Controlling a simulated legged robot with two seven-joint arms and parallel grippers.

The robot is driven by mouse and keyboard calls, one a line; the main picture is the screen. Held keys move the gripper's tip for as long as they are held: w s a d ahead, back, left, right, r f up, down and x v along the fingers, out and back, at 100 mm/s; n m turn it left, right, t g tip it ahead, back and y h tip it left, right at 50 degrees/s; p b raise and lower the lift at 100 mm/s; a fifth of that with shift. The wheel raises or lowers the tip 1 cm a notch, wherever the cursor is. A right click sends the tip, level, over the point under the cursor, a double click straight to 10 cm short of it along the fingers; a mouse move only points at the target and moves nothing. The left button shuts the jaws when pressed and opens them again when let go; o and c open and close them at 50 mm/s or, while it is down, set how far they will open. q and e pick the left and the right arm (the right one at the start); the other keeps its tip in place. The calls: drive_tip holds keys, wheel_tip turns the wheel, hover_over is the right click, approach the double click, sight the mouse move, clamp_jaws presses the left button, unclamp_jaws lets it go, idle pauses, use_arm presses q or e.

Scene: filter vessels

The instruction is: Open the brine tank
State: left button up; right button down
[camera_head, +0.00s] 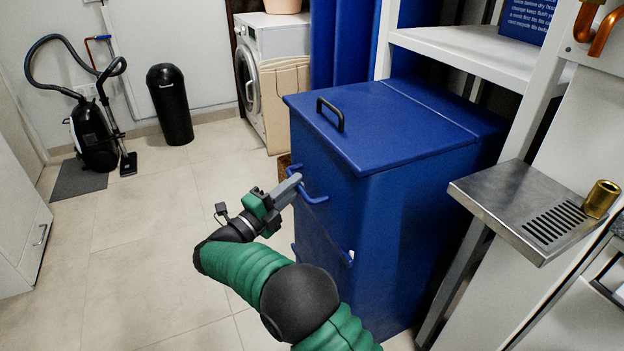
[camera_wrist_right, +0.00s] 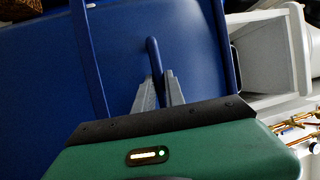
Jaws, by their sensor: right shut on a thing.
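The brine tank appears to be the tall blue cabinet (camera_head: 385,220) right of centre in the head view. Its blue lid (camera_head: 405,125) lies flat and closed, with a black handle (camera_head: 331,113) on top. A blue bar handle (camera_head: 315,199) sticks out from the upper front face. My right gripper (camera_head: 296,181) is at this bar, reaching it from the front left. In the right wrist view, the fingers (camera_wrist_right: 160,92) are shut on the blue bar (camera_wrist_right: 153,55). My left gripper is not in view.
A metal drip tray (camera_head: 525,205) with a brass fitting (camera_head: 601,198) juts out at the right. A white shelf (camera_head: 470,55) stands behind the tank. A washing machine (camera_head: 270,45), black bin (camera_head: 170,105) and vacuum cleaner (camera_head: 92,135) are at the back.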

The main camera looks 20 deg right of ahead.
drive_tip(key=shift+w+d+r, duration=0.1)
drive_tip(key=shift+r, duration=0.05)
drive_tip(key=c, duration=1.4)
unclamp_jaws()
